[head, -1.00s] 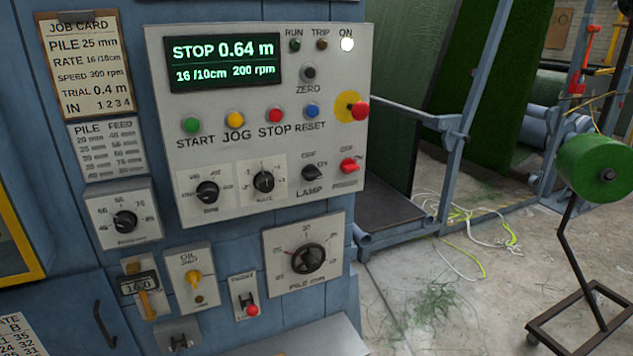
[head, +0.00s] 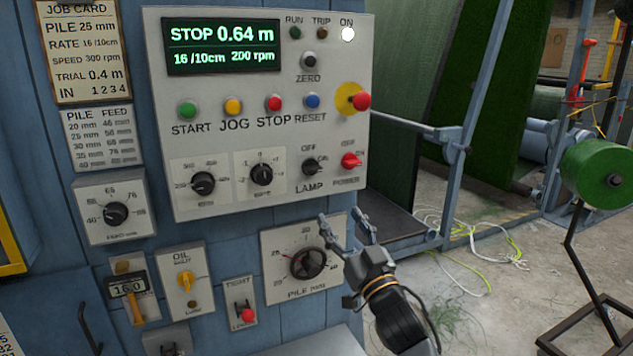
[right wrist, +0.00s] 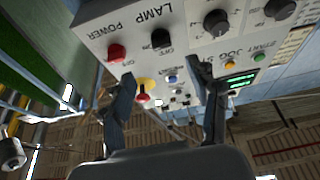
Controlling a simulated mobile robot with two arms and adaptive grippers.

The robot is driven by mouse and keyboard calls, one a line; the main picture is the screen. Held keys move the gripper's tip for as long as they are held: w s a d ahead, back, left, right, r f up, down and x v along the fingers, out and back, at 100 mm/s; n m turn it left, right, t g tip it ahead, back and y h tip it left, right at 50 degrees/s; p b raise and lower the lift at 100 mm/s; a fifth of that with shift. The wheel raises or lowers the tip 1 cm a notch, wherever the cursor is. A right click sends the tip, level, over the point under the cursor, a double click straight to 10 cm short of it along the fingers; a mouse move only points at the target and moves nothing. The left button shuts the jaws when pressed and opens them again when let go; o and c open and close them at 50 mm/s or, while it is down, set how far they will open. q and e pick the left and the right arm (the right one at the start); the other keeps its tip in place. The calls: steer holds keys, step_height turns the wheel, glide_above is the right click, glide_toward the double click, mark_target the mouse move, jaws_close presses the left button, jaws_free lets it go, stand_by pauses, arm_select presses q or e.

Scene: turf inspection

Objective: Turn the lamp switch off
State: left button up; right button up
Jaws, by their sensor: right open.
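The lamp switch (head: 311,167) is a black rotary knob low on the right of the grey control panel, with OFF above it, ON at its right and LAMP below. Its pointer looks turned toward ON, though the small marks are blurred. In the right wrist view the lamp switch (right wrist: 161,38) shows upside down, beyond the fingers. My right gripper (head: 345,225) is open and empty, below and right of the lamp switch, in front of the pile dial's right edge. It also shows in the right wrist view (right wrist: 165,85). My left gripper is not in view.
The red power switch (head: 350,160) sits just right of the lamp switch. A red button on a yellow disc (head: 361,100) sticks out above it. The pile dial (head: 308,262) is below.

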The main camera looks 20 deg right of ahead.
mark_target(316, 172)
steer(key=p+x, duration=0.1)
steer(key=x, duration=0.3)
steer(key=p+x, duration=0.1)
steer(key=x, duration=0.3)
steer(key=p+x, duration=0.1)
steer(key=x, duration=0.3)
steer(key=shift+w+r, duration=0.1)
steer(key=shift+r, duration=0.4)
steer(key=shift+w+r, duration=0.15)
steer(key=shift+w, duration=0.5)
steer(key=shift+c, duration=0.3)
steer(key=shift+p, duration=0.3)
steer(key=c, duration=1.1)
